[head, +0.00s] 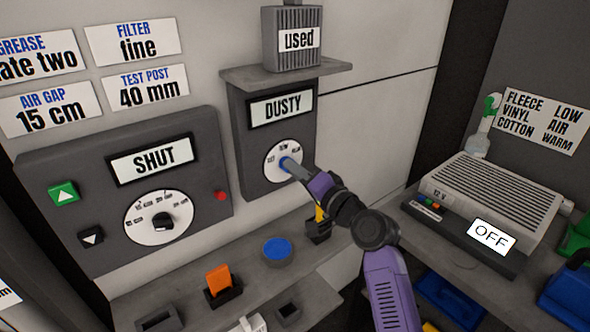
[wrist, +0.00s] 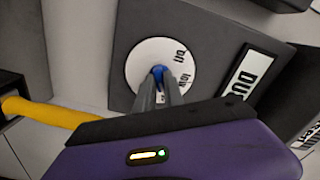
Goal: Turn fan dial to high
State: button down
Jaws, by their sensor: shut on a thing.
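The fan dial is a white round plate (head: 271,157) with a blue knob, below the "DUSTY" display (head: 282,108) on a dark wall panel (head: 241,165). In the head view my gripper (head: 287,164) reaches in from the lower right and is at the knob. In the wrist view the jaws are shut on the blue knob (wrist: 158,71) at the middle of the dial plate (wrist: 136,60). The plate carries "low" and other small marks, partly hidden by my gripper. I cannot tell exactly which mark the knob points at.
A "SHUT" panel (head: 60,225) with arrow buttons and a black knob is on the left. A shelf with a "used" box (head: 290,50) sits above the dial. Below is a ledge with a blue disc (head: 277,249) and an orange block (head: 219,280). A heater-like unit reading "OFF" (head: 491,237) stands right.

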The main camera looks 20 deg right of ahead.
jog(key=shift+f, duration=0.15)
jog(key=c, duration=1.4)
grip_release()
jog(key=shift+c, duration=0.2)
jog(key=shift+s, duration=0.15)
jog(key=b+v, duration=0.1)
jog(key=v, duration=0.6)
jog(key=shift+s+d, duration=0.15)
jog(key=shift+s, duration=0.1)
